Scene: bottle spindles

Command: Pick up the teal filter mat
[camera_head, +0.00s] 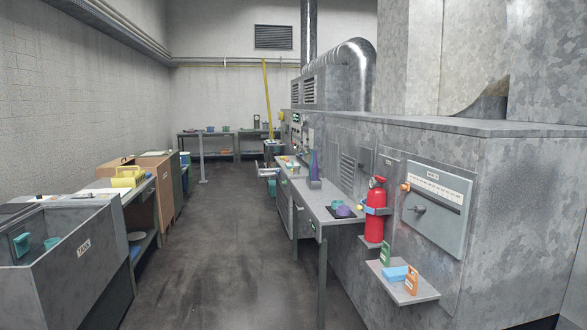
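I cannot tell for certain which item is the teal filter mat. A small flat teal piece (337,203) lies on the grey workbench (318,214) at centre right, beside a purple round piece (343,211). In the open grey tank (85,258) at lower left, a teal holder-like item (22,244) is at the inner wall and another teal item (53,243) is near it. The tank's front wall hides its floor. Neither of my grippers shows in this view.
A red fire extinguisher (375,212) stands right of the workbench. Below it a small shelf (418,294) bears a light blue block (395,273), a green item (386,254) and an orange item (411,281). The dark floor aisle (225,250) between both sides is clear.

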